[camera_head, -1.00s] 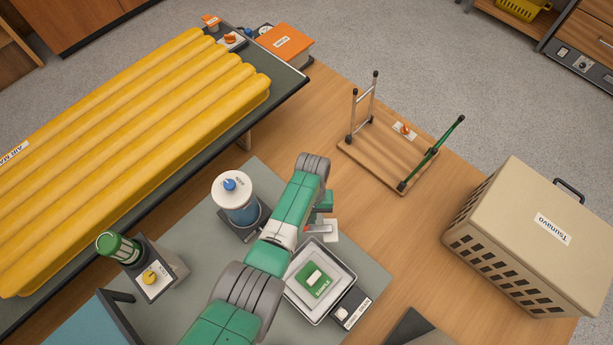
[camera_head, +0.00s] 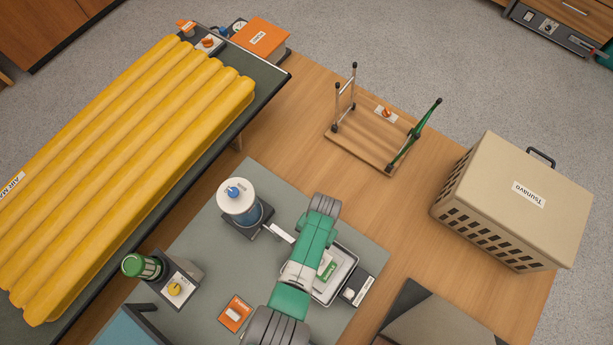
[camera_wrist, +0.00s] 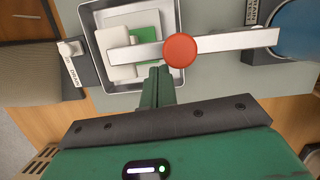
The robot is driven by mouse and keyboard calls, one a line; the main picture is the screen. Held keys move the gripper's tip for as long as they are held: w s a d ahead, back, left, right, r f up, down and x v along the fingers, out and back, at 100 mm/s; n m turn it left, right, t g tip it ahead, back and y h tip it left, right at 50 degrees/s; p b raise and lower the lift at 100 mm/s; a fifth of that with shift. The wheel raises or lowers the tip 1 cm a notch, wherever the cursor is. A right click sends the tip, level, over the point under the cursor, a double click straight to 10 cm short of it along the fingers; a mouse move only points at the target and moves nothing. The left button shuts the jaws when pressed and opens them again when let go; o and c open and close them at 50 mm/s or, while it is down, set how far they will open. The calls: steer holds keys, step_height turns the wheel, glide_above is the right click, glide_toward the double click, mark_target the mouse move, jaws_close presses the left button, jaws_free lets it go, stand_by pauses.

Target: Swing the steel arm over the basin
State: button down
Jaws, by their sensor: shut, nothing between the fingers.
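The steel arm (camera_wrist: 228,42) is a flat bar with a round red knob (camera_wrist: 181,50). It reaches from the blue-and-white canister's stand across the basin (camera_wrist: 88,19), its free end above the white and green items inside. In the head view, part of the steel arm (camera_head: 281,232) shows beside the canister (camera_head: 240,203); my own arm hides the rest. The basin (camera_head: 345,253) is partly covered there too. My gripper (camera_wrist: 163,72) is shut and empty, its tips at the bar's near edge, just left of the knob. I cannot tell whether they touch.
A lantern block with a yellow knob (camera_head: 174,288) and an orange card (camera_head: 235,314) lie left on the grey mat (camera_head: 200,262). A yellow air mattress (camera_head: 125,165) fills the left table. A beige crate (camera_head: 515,205) stands right. A drain switch (camera_head: 359,289) adjoins the basin.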

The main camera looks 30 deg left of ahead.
steer(key=shift+s, duration=0.3)
stand_by(0.4)
steer(key=w+f+b, duration=0.1)
steer(key=w+b, duration=0.3)
steer(key=d+p+v, duration=0.1)
steer(key=p+v, duration=0.4)
steer(key=v, duration=0.6)
steer(key=shift+s, duration=0.1)
